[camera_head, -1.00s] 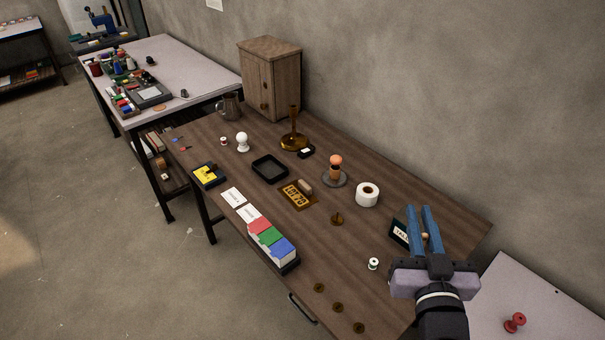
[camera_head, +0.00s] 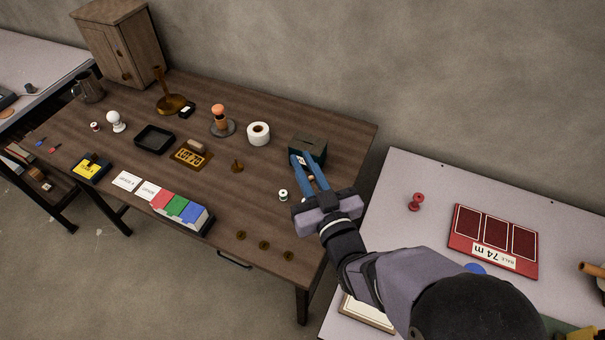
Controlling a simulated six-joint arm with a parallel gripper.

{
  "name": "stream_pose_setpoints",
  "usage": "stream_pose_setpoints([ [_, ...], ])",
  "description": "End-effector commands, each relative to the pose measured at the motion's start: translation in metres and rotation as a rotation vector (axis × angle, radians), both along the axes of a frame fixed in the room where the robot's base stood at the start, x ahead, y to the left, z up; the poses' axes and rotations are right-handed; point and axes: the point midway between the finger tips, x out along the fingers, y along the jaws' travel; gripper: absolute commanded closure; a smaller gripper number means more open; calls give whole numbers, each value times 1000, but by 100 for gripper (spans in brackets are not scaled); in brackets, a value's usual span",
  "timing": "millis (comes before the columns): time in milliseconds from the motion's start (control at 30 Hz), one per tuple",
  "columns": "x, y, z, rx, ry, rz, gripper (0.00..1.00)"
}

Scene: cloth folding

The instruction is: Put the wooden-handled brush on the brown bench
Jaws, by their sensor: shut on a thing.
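The brown bench (camera_head: 335,143) has a dark wood top and stands left of centre. My gripper (camera_head: 308,172) is over its right end, with blue fingers pointing away towards the wall. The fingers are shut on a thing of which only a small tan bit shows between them. This looks like part of the wooden-handled brush (camera_head: 312,178); most of it is hidden by the fingers. I cannot tell whether it touches the bench top.
A dark slotted box (camera_head: 312,147) stands just behind my fingers, a white spool (camera_head: 283,195) to their left. A tape roll (camera_head: 258,133) and colored card boxes (camera_head: 180,208) are further left. A pale table (camera_head: 410,172) at right carries a red sign (camera_head: 494,241).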

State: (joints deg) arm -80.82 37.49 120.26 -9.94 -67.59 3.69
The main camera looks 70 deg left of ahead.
Motion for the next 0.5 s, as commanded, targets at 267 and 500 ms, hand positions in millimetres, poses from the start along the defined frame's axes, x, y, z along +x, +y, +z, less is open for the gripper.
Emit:
stream_pose_setpoints([
  [267, 0, 0, -7, 0, 0, 0, 100],
  [500, 0, 0, -32, -1, 0, 0, 100],
])
